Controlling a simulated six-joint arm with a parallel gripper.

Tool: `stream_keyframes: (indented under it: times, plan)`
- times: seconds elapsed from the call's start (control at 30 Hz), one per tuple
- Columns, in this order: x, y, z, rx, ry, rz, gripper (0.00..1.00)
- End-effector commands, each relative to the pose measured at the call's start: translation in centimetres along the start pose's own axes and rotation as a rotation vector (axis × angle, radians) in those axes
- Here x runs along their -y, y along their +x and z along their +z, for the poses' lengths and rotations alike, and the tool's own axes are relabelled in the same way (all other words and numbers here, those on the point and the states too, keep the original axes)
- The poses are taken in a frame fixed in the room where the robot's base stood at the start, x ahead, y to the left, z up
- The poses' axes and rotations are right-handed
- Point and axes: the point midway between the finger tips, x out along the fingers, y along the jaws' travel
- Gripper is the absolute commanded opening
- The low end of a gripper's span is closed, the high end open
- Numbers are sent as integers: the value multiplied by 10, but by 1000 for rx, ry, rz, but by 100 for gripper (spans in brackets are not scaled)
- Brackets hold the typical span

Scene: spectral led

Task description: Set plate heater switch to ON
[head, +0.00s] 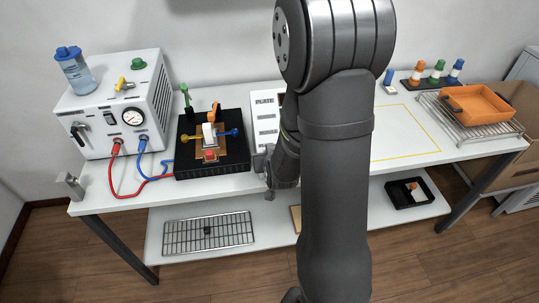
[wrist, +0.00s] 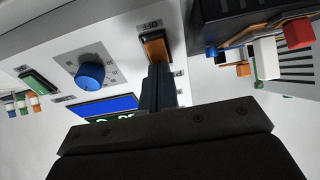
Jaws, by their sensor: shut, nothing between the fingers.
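In the wrist view, an orange rocker switch (wrist: 156,47) sits in a dark frame on a pale control panel (wrist: 120,42). My gripper (wrist: 160,72) is shut and empty, with its dark fingertips right at the lower end of the orange switch. I cannot tell whether they touch it. The panel also has a green switch (wrist: 38,82), a blue knob (wrist: 90,76) with a dial scale and a lit blue display (wrist: 108,106). In the head view, a white unit marked PLATE (head: 264,98) shows beside my arm, which hides my fingertips.
A black fixture (head: 184,130) with coloured levers stands left of the PLATE unit. Further left is a white box (head: 110,85) with a gauge and red and blue hoses. An orange tray (head: 475,104) on a rack lies at the right. The yellow-outlined table area (head: 405,135) is clear.

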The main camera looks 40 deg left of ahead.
Motion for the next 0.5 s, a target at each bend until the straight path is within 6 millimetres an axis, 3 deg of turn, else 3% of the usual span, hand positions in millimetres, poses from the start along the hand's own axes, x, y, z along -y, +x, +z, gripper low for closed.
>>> stream_keyframes:
  times: [0.03,0.17,0.5]
  plan:
    - [-1,2,9,24,2,1,0]
    - [0,-2,8,26,3,1,0]
    - [0,-37,-12,1,1,0,0]
